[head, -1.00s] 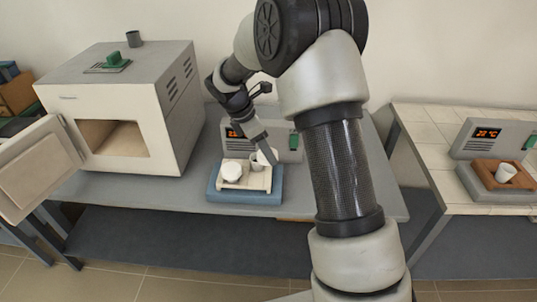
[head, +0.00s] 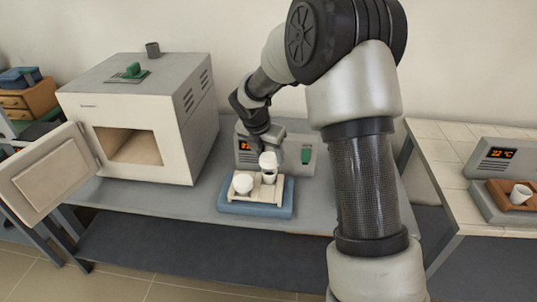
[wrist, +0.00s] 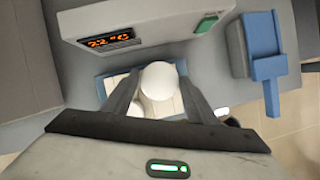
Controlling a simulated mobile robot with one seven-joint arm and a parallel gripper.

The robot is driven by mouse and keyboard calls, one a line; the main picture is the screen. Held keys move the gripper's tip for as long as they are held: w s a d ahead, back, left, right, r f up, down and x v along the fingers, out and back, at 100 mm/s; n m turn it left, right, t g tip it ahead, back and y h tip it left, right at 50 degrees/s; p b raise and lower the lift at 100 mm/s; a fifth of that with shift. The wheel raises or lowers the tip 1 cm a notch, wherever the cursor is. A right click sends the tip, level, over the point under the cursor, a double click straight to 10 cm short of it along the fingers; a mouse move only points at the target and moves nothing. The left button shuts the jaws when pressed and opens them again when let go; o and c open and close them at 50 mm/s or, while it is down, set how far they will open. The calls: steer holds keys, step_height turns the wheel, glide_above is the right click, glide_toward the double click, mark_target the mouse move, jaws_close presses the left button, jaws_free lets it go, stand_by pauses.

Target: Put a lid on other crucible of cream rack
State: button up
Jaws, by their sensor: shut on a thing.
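The cream rack (head: 254,199) sits on a blue pad in front of a grey display unit. Its left crucible (head: 243,185) has a white lid on it. The other crucible (head: 269,177) stands at the right of the rack, its dark mouth partly showing. My gripper (head: 266,149) is shut on a white lid (head: 268,160), just above that right crucible and looking slightly tilted; I cannot tell whether they touch. In the wrist view the round lid (wrist: 160,80) lies between the two fingers and hides the crucible below.
An open-doored muffle furnace (head: 135,125) stands to the left. The display unit (head: 300,155) is close behind the rack. A blue holder (wrist: 266,65) shows at the right of the wrist view. An orange-brown rack (head: 507,196) with a white crucible is on the right table.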

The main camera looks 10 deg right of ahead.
mark_target(268, 160)
steer(key=shift+f+b, duration=1.6)
steer(key=shift+b, duration=0.05)
steer(key=shift+f, duration=0.5)
steer(key=shift+p, duration=0.3)
steer(key=o, duration=1.1)
steer(key=shift+o, duration=0.3)
steer(key=shift+r+p, duration=1.55)
steer(key=shift+p, duration=0.2)
